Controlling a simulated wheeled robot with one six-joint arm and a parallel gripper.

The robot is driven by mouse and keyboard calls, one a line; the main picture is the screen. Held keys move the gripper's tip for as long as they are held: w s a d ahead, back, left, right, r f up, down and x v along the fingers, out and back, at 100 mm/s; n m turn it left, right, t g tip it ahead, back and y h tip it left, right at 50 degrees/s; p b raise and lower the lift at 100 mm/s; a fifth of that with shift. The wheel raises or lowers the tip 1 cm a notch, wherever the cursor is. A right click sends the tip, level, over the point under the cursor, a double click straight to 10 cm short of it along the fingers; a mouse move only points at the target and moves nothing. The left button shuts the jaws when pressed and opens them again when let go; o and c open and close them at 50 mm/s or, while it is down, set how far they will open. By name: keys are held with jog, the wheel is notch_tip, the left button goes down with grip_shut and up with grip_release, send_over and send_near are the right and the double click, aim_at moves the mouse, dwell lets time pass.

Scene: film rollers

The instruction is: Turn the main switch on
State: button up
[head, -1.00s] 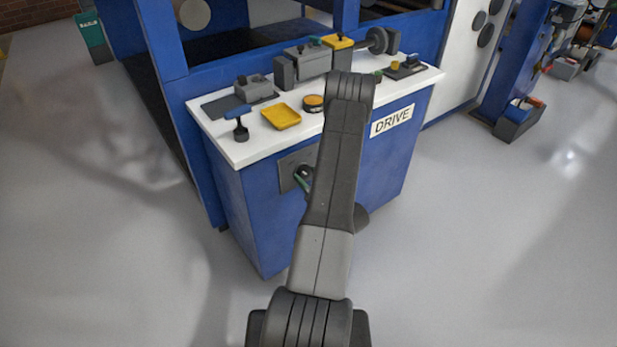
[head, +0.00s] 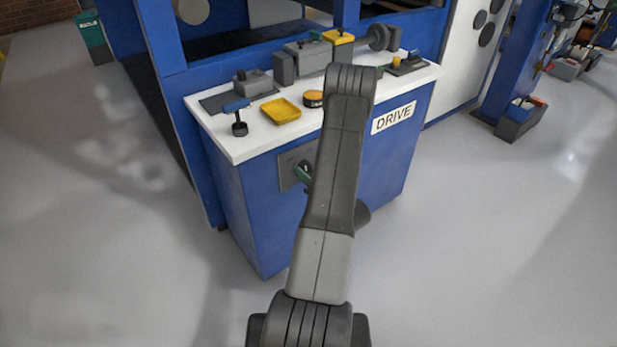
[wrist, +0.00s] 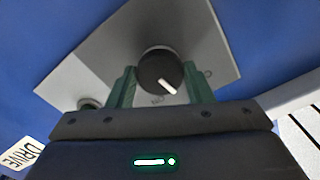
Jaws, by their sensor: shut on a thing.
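The main switch is a round dark knob (wrist: 160,70) with a white pointer line, on a grey plate (wrist: 205,35) on the blue cabinet front. In the wrist view the pointer slants down and right, between an upside-down "ON" mark below and an "O" mark at right. The green fingers of my gripper (wrist: 161,86) stand on both sides of the knob, shut on it. In the head view the plate (head: 285,170) shows left of my arm, with green fingertips (head: 303,172) at the knob. My arm hides part of the plate.
The white cabinet top (head: 235,148) carries a blue-handled tool (head: 238,108), a yellow tray (head: 281,111), a roller device (head: 308,58) and other small items. A DRIVE label (head: 394,117) is on the cabinet front.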

jog(key=m+b, duration=0.1)
jog(key=m, duration=0.7)
jog(key=shift+m, duration=0.6)
jog(key=o, duration=1)
jog(key=v, duration=1.3)
jog(key=shift+s+d, duration=0.25)
jog(key=shift+s, duration=0.1)
